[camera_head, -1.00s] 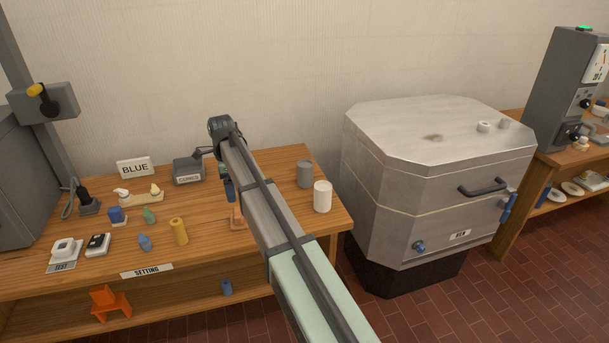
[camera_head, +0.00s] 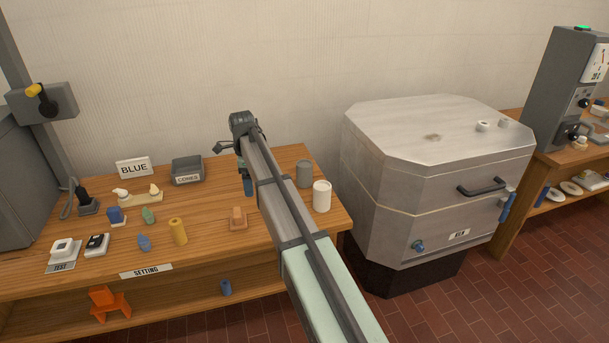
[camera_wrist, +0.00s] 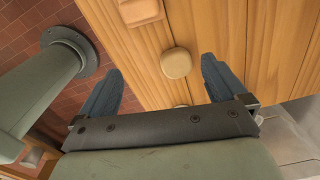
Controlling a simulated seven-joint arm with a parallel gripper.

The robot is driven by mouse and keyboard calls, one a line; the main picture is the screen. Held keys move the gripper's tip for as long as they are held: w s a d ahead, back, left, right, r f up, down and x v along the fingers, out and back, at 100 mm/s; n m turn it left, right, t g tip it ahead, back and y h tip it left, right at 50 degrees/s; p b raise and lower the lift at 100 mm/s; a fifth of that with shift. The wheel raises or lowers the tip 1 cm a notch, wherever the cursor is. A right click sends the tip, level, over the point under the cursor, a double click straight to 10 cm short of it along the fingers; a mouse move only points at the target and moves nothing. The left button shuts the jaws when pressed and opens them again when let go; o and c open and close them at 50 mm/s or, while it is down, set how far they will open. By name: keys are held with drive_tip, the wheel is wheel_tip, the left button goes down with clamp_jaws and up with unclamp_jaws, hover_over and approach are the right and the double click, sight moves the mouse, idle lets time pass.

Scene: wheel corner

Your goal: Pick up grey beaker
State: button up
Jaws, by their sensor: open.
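The grey beaker (camera_head: 304,174) stands upright near the right back of the wooden table, just behind the white beaker (camera_head: 322,197). My gripper (camera_head: 248,186) is over the table to the left of the grey beaker and apart from it; the arm hides part of it. In the wrist view my gripper (camera_wrist: 162,64) has its two blue fingers spread wide. A pale rounded thing (camera_wrist: 176,63) lies below, between the fingers in that picture. Another pale thing is mostly hidden by the gripper body. I cannot tell which objects these are.
A tan block on a wooden base (camera_head: 238,218) sits left of the arm. A yellow cylinder (camera_head: 178,231), small blue and green pieces, and a grey labelled bin (camera_head: 187,169) stand further left. A large metal cabinet (camera_head: 440,180) stands right of the table.

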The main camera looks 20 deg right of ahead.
drive_tip(key=w+d+m, duration=0.1)
drive_tip(key=w+d, duration=0.3)
drive_tip(key=d, duration=0.6)
drive_tip(key=w+d+m, duration=0.1)
drive_tip(key=w+d, duration=0.3)
drive_tip(key=d, duration=0.7)
drive_tip(key=r+n, duration=0.1)
drive_tip(key=n, duration=0.2)
hover_over(306, 162)
drive_tip(key=shift+s+r, duration=0.2)
drive_tip(key=shift+s, duration=0.2)
drive_tip(key=shift+w+n, duration=0.3)
drive_tip(key=shift+n, duration=0.1)
drive_tip(key=n, duration=0.4)
wheel_tip(306, 162, down, 9)
drive_tip(key=shift+r, duration=0.2)
drive_tip(key=shift+s+a+f, duration=0.1)
drive_tip(key=shift+a+f, duration=0.15)
drive_tip(key=shift+f, duration=1.05)
drive_tip(key=shift+s+a+f, duration=0.1)
drive_tip(key=shift+a+f, duration=0.1)
drive_tip(key=shift+f, duration=1.05)
drive_tip(key=c, duration=1.2)
drive_tip(key=shift+c, duration=0.2)
